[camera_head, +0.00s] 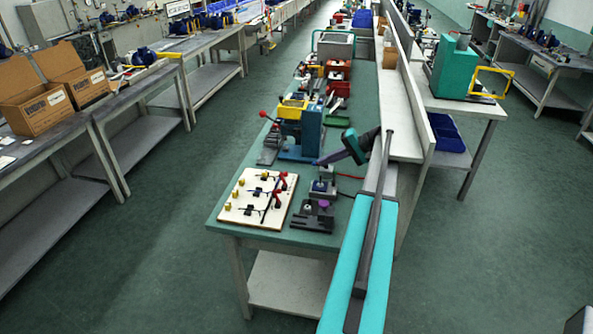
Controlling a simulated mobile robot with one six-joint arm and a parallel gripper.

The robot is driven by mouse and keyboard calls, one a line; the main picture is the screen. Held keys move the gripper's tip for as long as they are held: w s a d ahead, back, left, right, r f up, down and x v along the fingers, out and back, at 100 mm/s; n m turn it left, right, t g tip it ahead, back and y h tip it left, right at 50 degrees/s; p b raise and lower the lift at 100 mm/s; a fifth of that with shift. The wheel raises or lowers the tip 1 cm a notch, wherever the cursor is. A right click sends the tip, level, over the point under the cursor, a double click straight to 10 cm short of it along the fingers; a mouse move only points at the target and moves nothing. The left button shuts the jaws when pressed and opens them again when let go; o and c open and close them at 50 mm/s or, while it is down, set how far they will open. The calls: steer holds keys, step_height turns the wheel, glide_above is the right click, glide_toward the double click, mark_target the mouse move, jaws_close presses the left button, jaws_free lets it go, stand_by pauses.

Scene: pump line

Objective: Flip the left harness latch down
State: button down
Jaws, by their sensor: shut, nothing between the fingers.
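A cream harness board (235,208) lies on the near end of the green-topped bench, with yellow knobs and dark wires or bars on it. Two small red-handled latches stand at its right side, one farther back (283,177) and one nearer (277,198). Their red handles look raised; which one is the left latch I cannot tell. My gripper (318,162) is small in view, shut and empty. It is above the bench, to the right of and beyond the board, apart from both latches. My teal wrist link partly hides the bench behind it.
A blue and yellow press (302,128) stands just beyond the board. A dark fixture with a purple knob (313,214) and a small grey block (322,187) sit to the board's right. A pale partition (412,85) runs along the bench's right side. The aisle floor at left is clear.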

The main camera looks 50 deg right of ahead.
stand_by(0.3)
steer(key=r+b+x, duration=0.1)
steer(key=b+x, duration=0.1)
steer(key=x, duration=1.2)
steer(key=shift+w+a, duration=0.2)
steer(key=shift+w, duration=0.05)
